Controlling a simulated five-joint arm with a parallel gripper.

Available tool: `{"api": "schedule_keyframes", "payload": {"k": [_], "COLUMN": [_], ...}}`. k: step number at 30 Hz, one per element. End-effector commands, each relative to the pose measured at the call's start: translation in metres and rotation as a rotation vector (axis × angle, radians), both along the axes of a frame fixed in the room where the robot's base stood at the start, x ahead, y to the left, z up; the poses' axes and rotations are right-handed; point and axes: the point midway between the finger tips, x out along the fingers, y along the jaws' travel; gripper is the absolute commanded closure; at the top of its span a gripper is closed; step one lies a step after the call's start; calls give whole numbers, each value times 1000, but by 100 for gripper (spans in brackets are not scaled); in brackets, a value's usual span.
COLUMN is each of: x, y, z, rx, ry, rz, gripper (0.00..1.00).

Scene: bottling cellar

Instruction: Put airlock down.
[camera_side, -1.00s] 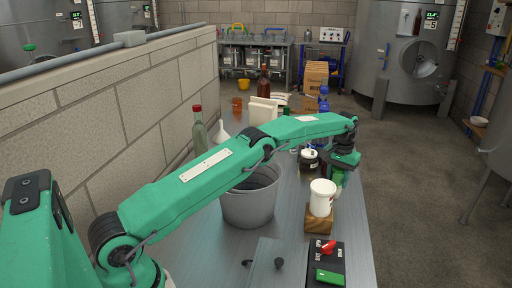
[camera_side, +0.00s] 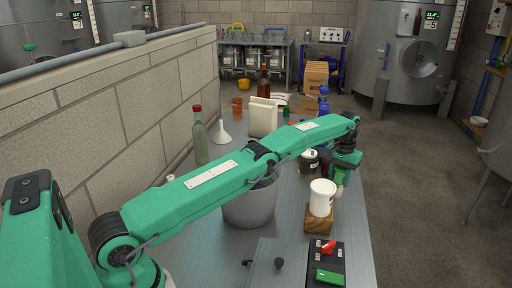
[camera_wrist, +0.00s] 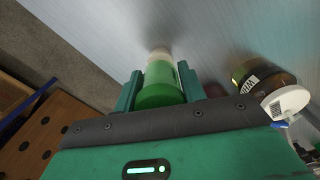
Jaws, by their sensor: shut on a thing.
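The airlock (camera_wrist: 160,80) is a small cylinder with a green lower part and a pale far end. In the wrist view it sits between the two green fingers of my gripper (camera_wrist: 161,88), which is shut on it. Its pale end points toward the grey metal table top, and I cannot tell whether it touches. In the side view my gripper (camera_side: 340,178) is low over the table's right side, just behind a white tub. Only the airlock's pale end (camera_side: 338,193) shows below the fingers there.
The white tub (camera_side: 322,197) on a wooden block (camera_side: 319,224) stands close in front. A grey bucket (camera_side: 249,207) is to the left. A dark labelled jar (camera_wrist: 262,80) is beside my gripper. The table's right edge is near.

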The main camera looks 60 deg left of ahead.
Motion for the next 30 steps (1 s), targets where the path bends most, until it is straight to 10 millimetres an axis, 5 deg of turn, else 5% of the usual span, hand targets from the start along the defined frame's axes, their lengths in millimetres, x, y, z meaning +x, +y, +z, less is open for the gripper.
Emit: {"api": "schedule_keyframes", "payload": {"k": [5,30], "x": [0,-4], "y": [0,0], "z": [0,1], "rx": [0,0], "ry": [0,0], "rz": [0,0], "gripper": [34,34]}}
